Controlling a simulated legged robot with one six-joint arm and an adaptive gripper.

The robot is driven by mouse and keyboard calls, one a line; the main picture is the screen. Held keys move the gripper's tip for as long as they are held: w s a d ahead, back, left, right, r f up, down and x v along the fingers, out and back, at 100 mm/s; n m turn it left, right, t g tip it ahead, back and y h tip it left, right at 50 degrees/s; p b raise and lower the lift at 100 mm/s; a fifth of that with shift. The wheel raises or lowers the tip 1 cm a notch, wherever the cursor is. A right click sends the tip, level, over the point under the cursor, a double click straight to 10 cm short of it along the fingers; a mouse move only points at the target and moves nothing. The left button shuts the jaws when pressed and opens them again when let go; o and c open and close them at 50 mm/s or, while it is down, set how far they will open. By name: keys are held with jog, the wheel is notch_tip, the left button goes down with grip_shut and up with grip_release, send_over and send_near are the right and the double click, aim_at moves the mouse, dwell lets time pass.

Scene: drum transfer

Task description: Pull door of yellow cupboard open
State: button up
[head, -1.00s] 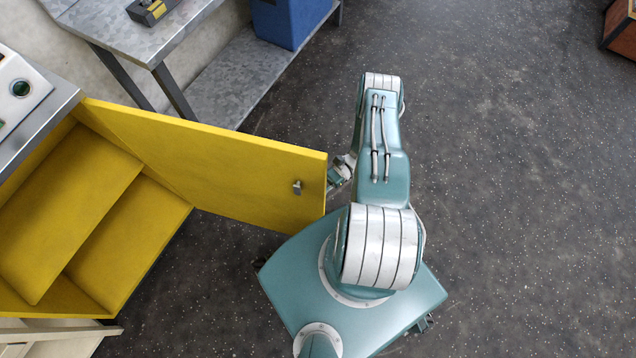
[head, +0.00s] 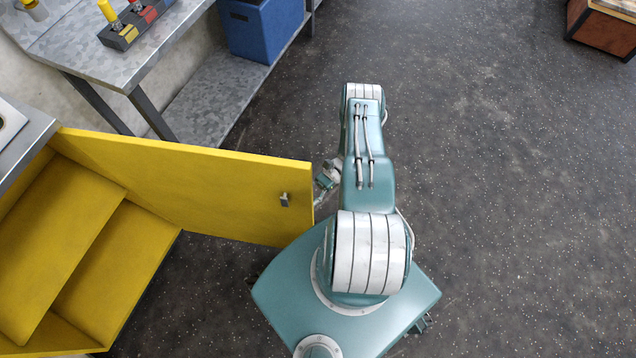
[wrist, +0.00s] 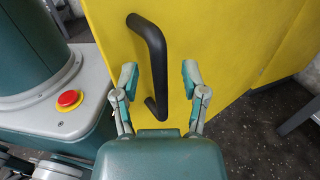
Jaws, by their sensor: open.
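The yellow cupboard (head: 60,250) stands at the left in the head view, its inside and a yellow shelf showing. Its yellow door (head: 200,188) stands wide open, its free edge close to my arm. In the wrist view the door (wrist: 225,45) fills the upper middle, with a black bar handle (wrist: 155,55) on its outer face. My gripper (wrist: 158,78) is open, with one finger on each side of the handle in the picture. I cannot tell whether the fingers touch it. In the head view my gripper (head: 326,178) is partly hidden beside the door edge.
A grey metal table (head: 120,50) with a lower shelf stands behind the door, bearing a blue bin (head: 258,30). A wooden crate (head: 603,25) sits at the far right. The speckled floor on the right is clear.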

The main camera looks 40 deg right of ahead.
jog(key=w+d, duration=0.1)
jog(key=d, duration=0.8)
jog(key=shift+w+d, duration=0.15)
jog(key=shift+d, duration=0.05)
